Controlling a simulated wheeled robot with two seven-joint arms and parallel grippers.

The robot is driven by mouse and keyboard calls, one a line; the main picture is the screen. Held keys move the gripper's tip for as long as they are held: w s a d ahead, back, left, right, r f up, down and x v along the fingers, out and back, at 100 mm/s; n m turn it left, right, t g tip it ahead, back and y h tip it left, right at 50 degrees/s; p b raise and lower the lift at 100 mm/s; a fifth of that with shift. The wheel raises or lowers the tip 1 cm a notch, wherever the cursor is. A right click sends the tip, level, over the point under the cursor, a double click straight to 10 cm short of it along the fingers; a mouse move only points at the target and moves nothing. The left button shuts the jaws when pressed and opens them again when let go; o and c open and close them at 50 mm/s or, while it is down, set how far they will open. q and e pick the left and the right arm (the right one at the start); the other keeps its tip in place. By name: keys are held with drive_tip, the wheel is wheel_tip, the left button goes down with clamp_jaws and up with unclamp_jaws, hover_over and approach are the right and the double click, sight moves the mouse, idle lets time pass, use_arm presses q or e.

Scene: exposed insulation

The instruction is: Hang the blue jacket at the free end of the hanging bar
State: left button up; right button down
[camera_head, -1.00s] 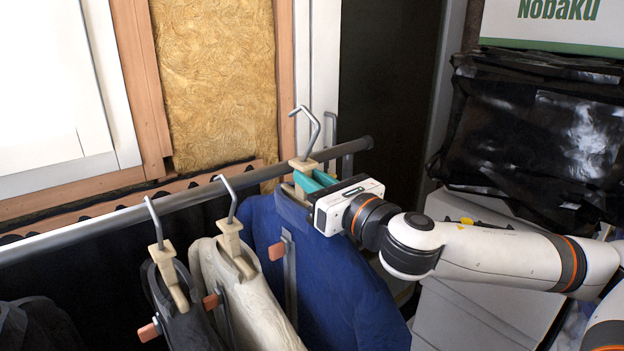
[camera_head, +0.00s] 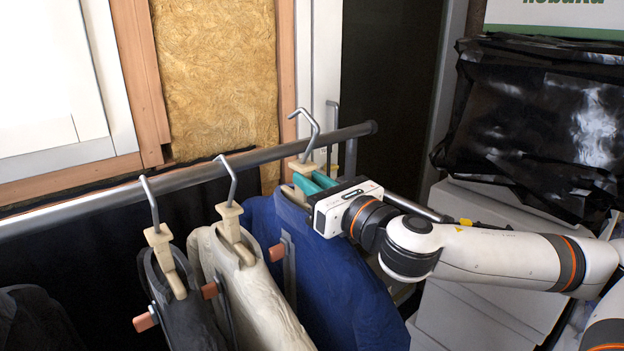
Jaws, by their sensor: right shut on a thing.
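The blue jacket (camera_head: 345,280) hangs on a hanger with a beige neck and a grey metal hook (camera_head: 313,128). My right gripper (camera_head: 312,183), with teal fingers, is shut on this hanger just below its hook. The hook overlaps the hanging bar (camera_head: 268,155) in the picture near the bar's right, free end (camera_head: 372,128). The hook's tip shows above the bar; I cannot tell whether the hook touches it. The gripper's white body hides part of the hanger and jacket collar. My left gripper is not in view.
A cream jacket (camera_head: 255,300) and a dark grey jacket (camera_head: 190,320) hang on the bar to the left. Another dark garment (camera_head: 35,320) is at the lower left. Black plastic-wrapped goods (camera_head: 540,120) stand on white boxes at the right. Exposed insulation (camera_head: 215,70) is behind the bar.

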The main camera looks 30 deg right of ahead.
sight(294, 199)
drive_tip(key=shift+f+b, duration=1)
drive_tip(key=shift+f, duration=0.25)
drive_tip(key=shift+w, duration=0.1)
drive_tip(key=shift+w+p, duration=0.15)
drive_tip(key=shift+p, duration=0.2)
drive_tip(key=shift+w+a+p, duration=0.15)
drive_tip(key=shift+w+p, duration=0.3)
drive_tip(key=shift+w, duration=0.5)
drive_tip(key=shift+w+a+p, duration=0.15)
drive_tip(key=shift+w+p, duration=0.3)
drive_tip(key=shift+w, duration=0.45)
drive_tip(key=shift+w+f+b, duration=0.2)
drive_tip(key=shift+f+b, duration=0.1)
drive_tip(key=shift+f, duration=0.2)
drive_tip(key=shift+w+f+b, duration=0.15)
drive_tip(key=shift+f+b, duration=0.15)
drive_tip(key=shift+f, duration=0.15)
drive_tip(key=shift+f+b, duration=0.35)
drive_tip(key=shift+f, duration=0.3)
